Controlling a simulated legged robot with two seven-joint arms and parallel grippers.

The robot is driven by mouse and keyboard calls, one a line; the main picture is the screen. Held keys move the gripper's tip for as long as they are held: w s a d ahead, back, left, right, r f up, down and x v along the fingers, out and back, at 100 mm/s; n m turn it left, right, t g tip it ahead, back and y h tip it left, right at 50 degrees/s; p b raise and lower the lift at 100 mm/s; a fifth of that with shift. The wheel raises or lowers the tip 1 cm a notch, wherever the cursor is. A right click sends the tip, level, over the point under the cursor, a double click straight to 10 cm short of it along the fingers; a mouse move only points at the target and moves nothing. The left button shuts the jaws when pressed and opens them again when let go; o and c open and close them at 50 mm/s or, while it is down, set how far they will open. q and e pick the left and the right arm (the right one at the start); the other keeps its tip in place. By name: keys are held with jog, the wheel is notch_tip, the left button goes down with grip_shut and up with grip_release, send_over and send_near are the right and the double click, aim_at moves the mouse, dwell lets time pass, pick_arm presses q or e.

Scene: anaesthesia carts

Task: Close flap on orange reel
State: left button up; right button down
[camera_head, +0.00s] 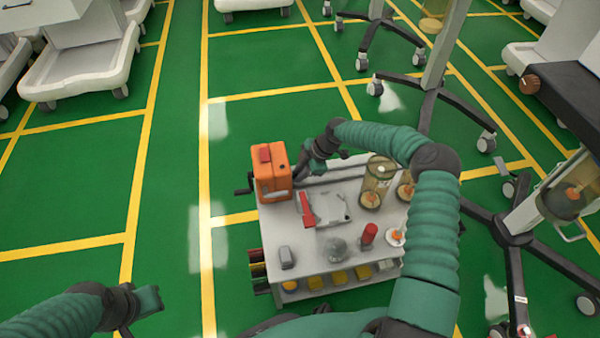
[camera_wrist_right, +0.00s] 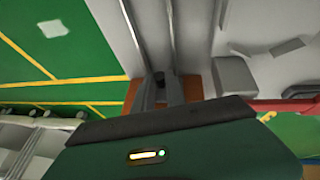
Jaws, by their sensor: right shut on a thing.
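The orange reel (camera_head: 271,183) is a box-shaped unit with a red piece on top, at the back left corner of the cart top. A dark crank shows on its left side. My right gripper (camera_head: 302,173) is at the reel's right side, shut on a part of it; the arm hides the contact. In the right wrist view, orange surface (camera_wrist_right: 193,87) shows on both sides of the dark fingers (camera_wrist_right: 161,90). The flap cannot be made out clearly. My left gripper (camera_head: 150,300) is over the floor at lower left, away from the cart; its jaws are unclear.
The cart top (camera_head: 300,255) holds a red-handled tool (camera_head: 306,209), glass cylinders (camera_head: 376,185), a red cylinder (camera_head: 368,235) and a grey block (camera_head: 287,257). A wheeled stand (camera_head: 512,225) is close on the right.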

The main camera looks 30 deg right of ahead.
jog(key=shift+d+f+y, duration=0.1)
jog(key=shift+d+y, duration=0.1)
jog(key=shift+y, duration=0.2)
jog(key=shift+f+y, duration=0.15)
jog(key=shift+y, duration=0.15)
jog(key=c, duration=1.5)
grip_release()
jog(key=shift+f, duration=0.1)
jog(key=shift+o, duration=0.7)
jog(key=shift+a, duration=0.1)
